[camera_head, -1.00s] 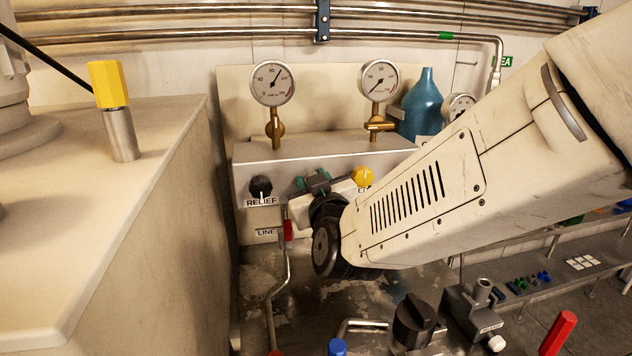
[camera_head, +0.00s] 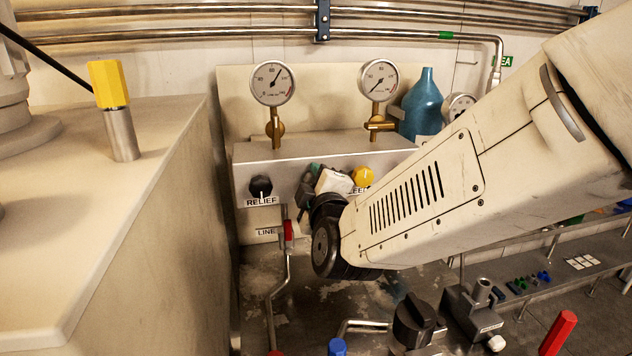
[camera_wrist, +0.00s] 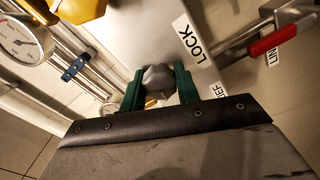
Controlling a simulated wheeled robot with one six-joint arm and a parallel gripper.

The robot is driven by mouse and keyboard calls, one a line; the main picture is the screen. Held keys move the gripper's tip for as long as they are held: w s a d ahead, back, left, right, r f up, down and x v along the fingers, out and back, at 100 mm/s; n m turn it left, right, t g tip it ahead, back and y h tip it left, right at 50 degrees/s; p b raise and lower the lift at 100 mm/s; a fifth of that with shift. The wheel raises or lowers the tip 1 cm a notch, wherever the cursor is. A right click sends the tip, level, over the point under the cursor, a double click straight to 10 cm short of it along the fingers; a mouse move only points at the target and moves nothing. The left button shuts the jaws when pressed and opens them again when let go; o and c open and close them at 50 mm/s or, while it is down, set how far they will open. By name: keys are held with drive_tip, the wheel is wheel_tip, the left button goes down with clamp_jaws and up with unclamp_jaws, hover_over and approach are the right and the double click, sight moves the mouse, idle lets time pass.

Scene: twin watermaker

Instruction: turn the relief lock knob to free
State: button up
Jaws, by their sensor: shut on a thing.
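The relief lock knob (camera_wrist: 157,79) is a small grey faceted knob on the light panel, beside a LOCK label (camera_wrist: 194,40) in the wrist view. The green fingers of my gripper (camera_wrist: 158,84) are on either side of it, shut on it. In the head view my gripper (camera_head: 309,188) is at the panel front, between the black RELIEF knob (camera_head: 261,186) and a yellow knob (camera_head: 363,177). The lock knob is hidden there behind my gripper. I cannot read the knob's pointing direction.
Two gauges (camera_head: 272,83) (camera_head: 379,80) stand above the panel box (camera_head: 300,155). A red-handled LINE lever (camera_head: 288,232) hangs below, left of my wrist. A blue bottle (camera_head: 422,103) stands behind. A pale cabinet (camera_head: 170,190) with a yellow-capped post (camera_head: 109,84) fills the left.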

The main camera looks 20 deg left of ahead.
drive_tip(key=shift+n, duration=0.8)
drive_tip(key=shift+f, duration=0.1)
drive_tip(key=o, duration=1)
drive_tip(key=shift+c, duration=0.2)
drive_tip(key=v, duration=0.7)
drive_tip(key=shift+s+d, duration=0.25)
drive_tip(key=shift+s, duration=0.1)
